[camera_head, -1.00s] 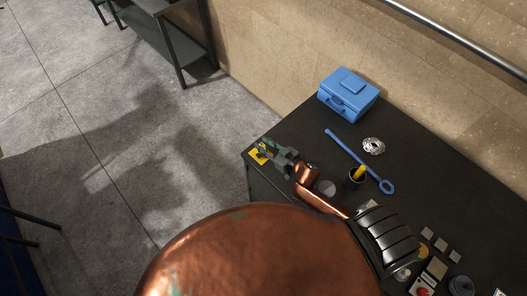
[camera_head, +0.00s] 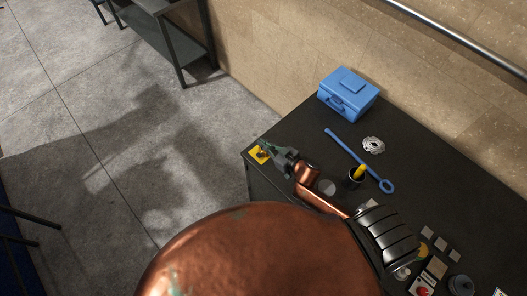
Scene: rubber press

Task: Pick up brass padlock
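My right gripper (camera_head: 267,147) is at the table's left corner, at the end of my copper-coloured arm. Its fingertips are over or just beside a flat yellow patch (camera_head: 255,157) with a small dark shape on it. The fingers are too small and dark to tell whether they are open or shut. I cannot make out the brass padlock for sure; it may be hidden at the fingertips, by the yellow patch. My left gripper is not in view.
The dark table (camera_head: 440,170) holds a blue toolbox (camera_head: 347,94), a blue rod with a ring end (camera_head: 357,157), a silver perforated disc (camera_head: 373,146) and a black cup (camera_head: 354,180) with something yellow in it. Several small tiles lie at the right. Floor is open at left.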

